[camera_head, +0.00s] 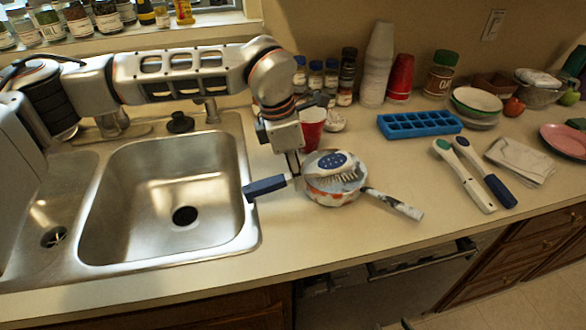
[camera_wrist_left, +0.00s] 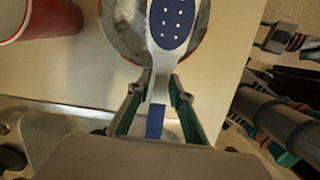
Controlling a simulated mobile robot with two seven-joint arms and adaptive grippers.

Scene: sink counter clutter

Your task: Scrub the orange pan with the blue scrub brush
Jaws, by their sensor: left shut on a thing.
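The blue scrub brush (camera_head: 331,162) has a white and blue head with bristles facing down and a blue handle (camera_head: 265,187) that sticks out to the left. My left gripper (camera_head: 293,174) is shut on its pale neck; the left wrist view shows the brush (camera_wrist_left: 172,25) between the fingers (camera_wrist_left: 158,95). The orange pan (camera_head: 330,198), white and orange outside and grey inside, sits on the counter with its handle (camera_head: 394,204) toward the lower right. The brush head is over the pan's opening; I cannot tell whether the bristles touch it.
The steel sink (camera_head: 180,195) lies left of the pan. A red cup (camera_head: 312,128) stands just behind it, and a blue ice tray (camera_head: 419,124) lies behind to the right. Two long-handled utensils (camera_head: 465,177) lie right. Counter is clear between the pan and these utensils.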

